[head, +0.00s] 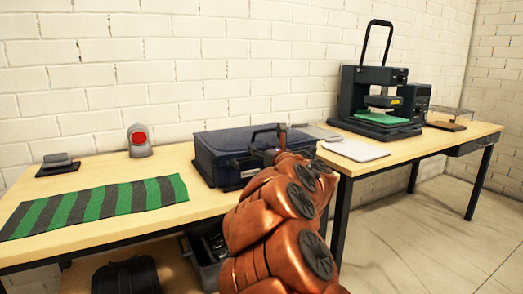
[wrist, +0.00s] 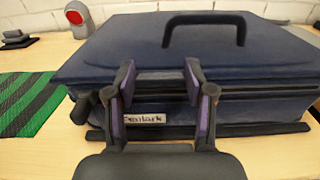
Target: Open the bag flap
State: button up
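The bag is a dark blue case (head: 238,150) with a black handle on its top, lying on the wooden table against the wall. In the wrist view the bag (wrist: 100,55) fills the middle, with its handle (wrist: 205,22) on the lid and a white label (wrist: 145,119) on its front. The flap looks closed over the top. My gripper (wrist: 159,72) is open, its two purple-padded fingers apart in front of the bag's front edge. Whether the fingertips touch the flap's edge cannot be told.
A green and grey striped cloth (head: 95,206) lies left of the bag. A grey device with a red disc (head: 139,140) and a small dark stack (head: 57,163) stand behind it. A heat press (head: 380,100) and a pale flat panel (head: 353,150) are on the right table.

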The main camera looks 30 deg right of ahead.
grip_shut()
